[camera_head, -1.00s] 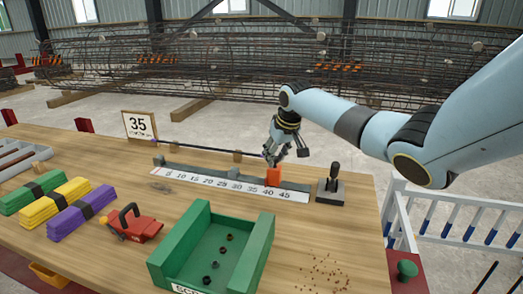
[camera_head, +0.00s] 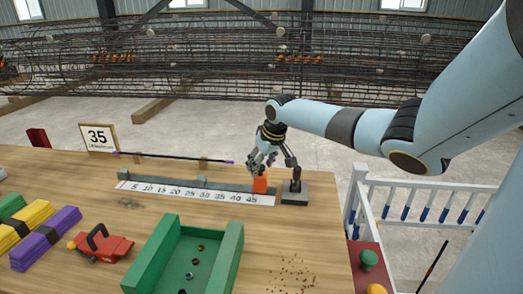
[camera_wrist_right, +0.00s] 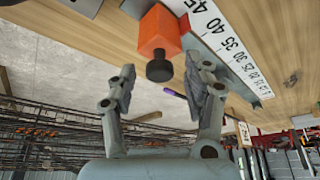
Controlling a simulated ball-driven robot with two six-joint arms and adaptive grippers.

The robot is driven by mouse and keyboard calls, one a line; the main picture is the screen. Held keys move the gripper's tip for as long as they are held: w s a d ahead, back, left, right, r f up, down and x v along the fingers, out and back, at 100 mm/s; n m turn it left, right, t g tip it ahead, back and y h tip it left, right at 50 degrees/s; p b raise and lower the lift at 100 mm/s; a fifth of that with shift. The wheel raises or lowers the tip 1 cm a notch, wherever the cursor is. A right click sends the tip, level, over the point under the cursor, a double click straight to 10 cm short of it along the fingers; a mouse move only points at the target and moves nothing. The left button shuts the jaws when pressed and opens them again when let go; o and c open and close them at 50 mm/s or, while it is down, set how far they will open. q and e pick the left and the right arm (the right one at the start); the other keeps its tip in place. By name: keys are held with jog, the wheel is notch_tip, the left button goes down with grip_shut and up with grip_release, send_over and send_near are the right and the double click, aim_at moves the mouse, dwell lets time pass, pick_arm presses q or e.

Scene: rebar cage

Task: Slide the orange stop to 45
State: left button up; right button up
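The orange stop (camera_head: 260,184) sits on the grey rail (camera_head: 221,186) behind the white number scale (camera_head: 190,193), close to the 45 mark near the scale's right end. In the right wrist view the orange stop (camera_wrist_right: 160,34) has a black knob pointing toward my right gripper (camera_wrist_right: 158,78). Its fingers are apart, one on each side of the knob, with visible gaps. In the head view the right gripper (camera_head: 272,162) is just behind and above the stop; contact cannot be told. My left gripper is not in view.
A sign reading 35 (camera_head: 98,137) and a thin dark rod (camera_head: 175,157) are behind the rail. A green bin (camera_head: 228,262), red tool (camera_head: 101,245) and coloured bundles (camera_head: 45,238) occupy the front.

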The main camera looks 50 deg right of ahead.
jog(key=v, duration=1.2)
dwell(0.5)
